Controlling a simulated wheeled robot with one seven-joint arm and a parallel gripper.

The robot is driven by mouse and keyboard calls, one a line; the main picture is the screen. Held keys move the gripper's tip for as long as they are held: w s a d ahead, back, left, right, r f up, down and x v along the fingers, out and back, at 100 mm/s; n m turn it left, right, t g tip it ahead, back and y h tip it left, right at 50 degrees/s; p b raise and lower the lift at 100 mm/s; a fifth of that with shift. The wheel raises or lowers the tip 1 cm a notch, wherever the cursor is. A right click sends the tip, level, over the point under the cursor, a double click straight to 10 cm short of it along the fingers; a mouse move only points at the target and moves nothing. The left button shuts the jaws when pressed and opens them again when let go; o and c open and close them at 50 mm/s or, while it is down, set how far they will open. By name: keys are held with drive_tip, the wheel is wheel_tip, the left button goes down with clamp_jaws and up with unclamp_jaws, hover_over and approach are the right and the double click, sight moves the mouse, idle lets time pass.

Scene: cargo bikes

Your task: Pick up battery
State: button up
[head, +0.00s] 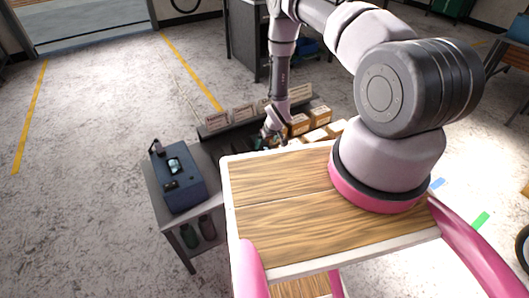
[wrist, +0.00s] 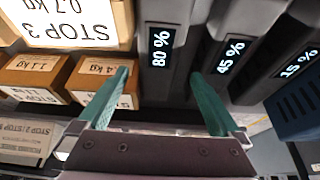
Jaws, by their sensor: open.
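Several dark grey batteries with lit displays stand in a row in the wrist view. The battery reading 80 % (wrist: 161,50) is ahead of my gripper, between the lines of its fingers. The battery reading 45 % (wrist: 231,56) is just right of it, ahead of the right finger. The battery reading 15 % (wrist: 297,64) is at the far right. My gripper (wrist: 160,85) is open and empty, with green fingers spread apart. In the head view my gripper (head: 270,138) is low over the bench behind my wooden deck, where the batteries are mostly hidden.
Cardboard boxes with weight labels (wrist: 35,76) sit left of the batteries, close to the left finger. A larger STOP 3 box (wrist: 70,22) is behind them. A blue device (head: 180,178) stands on the bench's left end. Open floor lies left.

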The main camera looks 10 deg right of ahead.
sight(264, 146)
drive_tip(key=x, duration=0.5)
drive_tip(key=shift+w+f, duration=0.15)
drive_tip(key=shift+f, duration=0.2)
clamp_jaws()
drive_tip(key=shift+w+r, duration=0.1)
